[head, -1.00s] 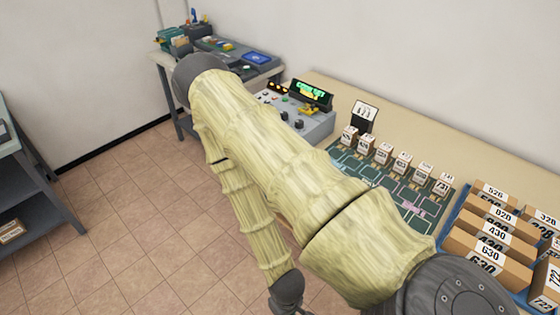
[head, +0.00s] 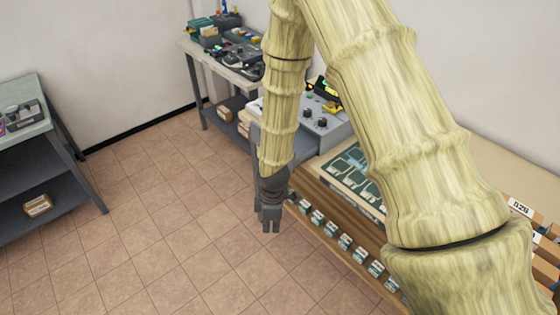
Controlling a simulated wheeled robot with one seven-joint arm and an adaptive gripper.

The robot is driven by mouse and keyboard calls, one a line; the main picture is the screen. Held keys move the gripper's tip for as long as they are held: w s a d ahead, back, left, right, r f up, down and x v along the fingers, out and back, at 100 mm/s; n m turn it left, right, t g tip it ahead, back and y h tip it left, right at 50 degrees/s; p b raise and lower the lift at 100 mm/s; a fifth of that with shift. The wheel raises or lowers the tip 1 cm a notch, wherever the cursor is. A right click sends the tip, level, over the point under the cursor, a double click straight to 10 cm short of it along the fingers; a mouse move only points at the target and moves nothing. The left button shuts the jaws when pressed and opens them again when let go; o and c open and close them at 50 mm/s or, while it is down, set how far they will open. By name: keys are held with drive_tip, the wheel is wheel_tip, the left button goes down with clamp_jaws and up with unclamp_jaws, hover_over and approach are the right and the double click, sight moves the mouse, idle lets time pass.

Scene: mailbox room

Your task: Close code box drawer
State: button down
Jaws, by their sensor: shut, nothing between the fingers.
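The wooden code box drawer (head: 328,236) shows below the bench top in the head view, with a row of several small labelled boxes (head: 345,241) along it. It appears pulled out, but how far I cannot tell. Its right end is hidden behind my arm. My gripper (head: 271,227) is dark grey, points down and is shut and empty. In the picture it sits just left of the drawer's far end. Whether it touches the drawer I cannot tell.
Above the drawer, the bench bears a green board (head: 352,176) and a grey control box (head: 318,128). A cluttered table (head: 228,62) stands behind, a grey shelf table (head: 40,150) at left. The tiled floor (head: 165,225) is clear.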

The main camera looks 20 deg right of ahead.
drive_tip(key=w+d+r+n+t+h, duration=0.15)
drive_tip(key=w+r+n, duration=0.25)
drive_tip(key=w+r, duration=0.45)
drive_tip(key=w+d+r+n+h, duration=0.15)
drive_tip(key=w+r+n, duration=0.35)
drive_tip(key=r, duration=0.6)
drive_tip(key=w+d+f+m+p, duration=0.1)
drive_tip(key=w+d+f+p, duration=0.2)
drive_tip(key=f, duration=0.7)
drive_tip(key=d+p, duration=0.2)
drive_tip(key=shift+d, duration=0.4)
